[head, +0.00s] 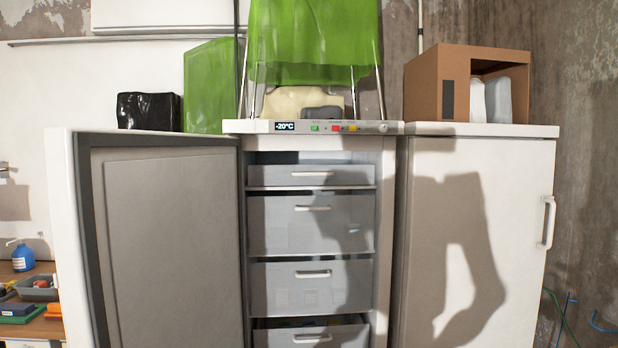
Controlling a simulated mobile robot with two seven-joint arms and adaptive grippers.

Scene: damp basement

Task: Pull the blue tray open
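An upright freezer stands with its door (170,240) swung open to the left. Inside are stacked grey-blue drawers: a shallow top one (275,176), a second (275,232), a third (275,290) and a bottom one (275,338), cut off by the frame. Each has a pale handle at its front. All look much the same grey-blue, so I cannot tell which is the blue tray. The top three look shut. The bottom drawer's contents show through a dark gap above its front; it may stand slightly out. Neither gripper is in view; an arm-like shadow falls across the drawers.
A closed white cabinet (500,230) stands to the right with a cardboard box (437,85) on top. A green chair (315,35) stands on the freezer top. At far left, a workbench holds a blue bottle (22,257) and a grey tray (38,288).

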